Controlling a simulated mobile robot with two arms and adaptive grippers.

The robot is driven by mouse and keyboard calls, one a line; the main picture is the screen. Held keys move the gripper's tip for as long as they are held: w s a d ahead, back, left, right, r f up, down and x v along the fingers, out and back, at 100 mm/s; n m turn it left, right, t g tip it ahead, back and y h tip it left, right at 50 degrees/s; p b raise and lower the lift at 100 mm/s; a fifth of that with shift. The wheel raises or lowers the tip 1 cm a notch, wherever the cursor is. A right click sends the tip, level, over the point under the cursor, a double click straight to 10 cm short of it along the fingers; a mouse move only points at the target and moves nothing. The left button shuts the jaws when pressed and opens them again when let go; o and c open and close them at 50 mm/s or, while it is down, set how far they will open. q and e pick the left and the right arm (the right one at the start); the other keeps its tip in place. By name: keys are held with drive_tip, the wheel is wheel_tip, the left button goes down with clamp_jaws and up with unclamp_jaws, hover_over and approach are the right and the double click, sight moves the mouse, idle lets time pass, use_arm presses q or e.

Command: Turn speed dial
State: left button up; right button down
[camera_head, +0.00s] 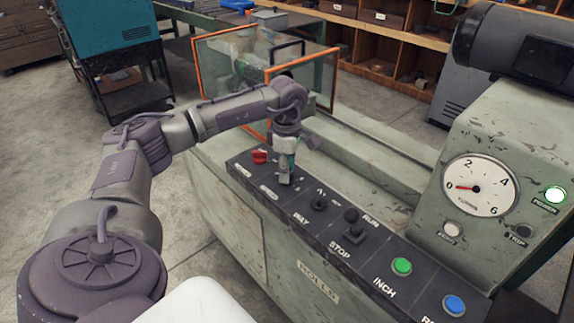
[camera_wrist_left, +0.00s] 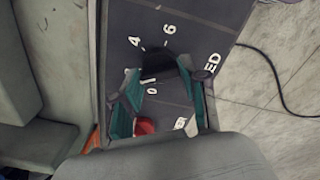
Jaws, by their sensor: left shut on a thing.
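The speed dial (camera_wrist_left: 166,64) is a dark knob on the black control panel, with the printed numbers 0, 4 and 6 and the letters "ED" showing around it in the left wrist view. My left gripper (camera_head: 286,178) points down onto the panel and hides the dial in the head view. In the left wrist view its teal fingers (camera_wrist_left: 166,80) stand on both sides of the dial and are shut on it. The dial's pointer mark is hard to make out. My right gripper is not in view.
A red knob (camera_head: 259,156) sits close behind the left gripper. In front are a small black switch (camera_head: 319,203), a black lever (camera_head: 352,222), a green button (camera_head: 402,266) and a blue button (camera_head: 454,305). The round gauge (camera_head: 479,185) has its needle near 0. A green lamp (camera_head: 555,194) is lit.

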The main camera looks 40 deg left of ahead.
use_arm(q)
drive_tip(key=shift+r, duration=0.1)
drive_tip(key=shift+w, duration=0.1)
idle(0.3)
drive_tip(key=o, duration=1.1)
drive_tip(key=shift+o, duration=0.2)
wheel_tip(320, 180, up, 12)
